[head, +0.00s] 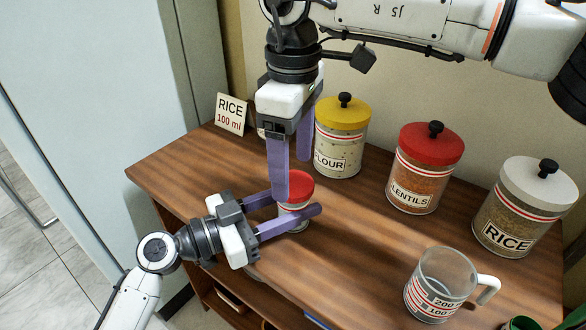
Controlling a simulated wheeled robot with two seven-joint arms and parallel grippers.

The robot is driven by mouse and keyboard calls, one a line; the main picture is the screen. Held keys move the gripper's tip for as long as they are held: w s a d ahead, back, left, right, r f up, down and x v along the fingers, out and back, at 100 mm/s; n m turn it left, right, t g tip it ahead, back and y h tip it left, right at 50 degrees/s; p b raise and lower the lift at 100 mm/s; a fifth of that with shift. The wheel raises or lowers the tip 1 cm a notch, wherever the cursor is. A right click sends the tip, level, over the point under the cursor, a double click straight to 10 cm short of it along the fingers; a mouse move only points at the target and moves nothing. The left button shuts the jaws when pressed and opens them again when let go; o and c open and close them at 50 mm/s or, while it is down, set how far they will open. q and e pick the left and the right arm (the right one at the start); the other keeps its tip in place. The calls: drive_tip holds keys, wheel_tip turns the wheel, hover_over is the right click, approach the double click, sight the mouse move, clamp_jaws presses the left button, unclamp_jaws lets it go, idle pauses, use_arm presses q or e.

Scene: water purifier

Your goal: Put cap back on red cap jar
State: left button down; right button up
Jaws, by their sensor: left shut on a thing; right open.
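A small clear jar (301,227) stands on the wooden table near its front left edge. Its red cap (299,182) is at the jar's top; I cannot tell if it is fully seated. My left gripper (302,201) comes in from the left and is shut around the jar just below the cap. My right gripper (292,176) points down from above with its purple fingers apart. One of its fingers reaches down in front of the cap's left side, and the other is higher and behind. Contact between the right gripper and the cap cannot be made out.
Lidded jars marked FLOUR (341,140), LENTILS (428,172) and RICE (522,215) stand along the back. A measuring cup (438,285) is at the front right. A RICE 100 ml card (230,114) stands at the back left. The table's middle (365,225) is clear.

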wheel_tip(320, 180, up, 3)
drive_tip(key=shift+f, duration=0.2)
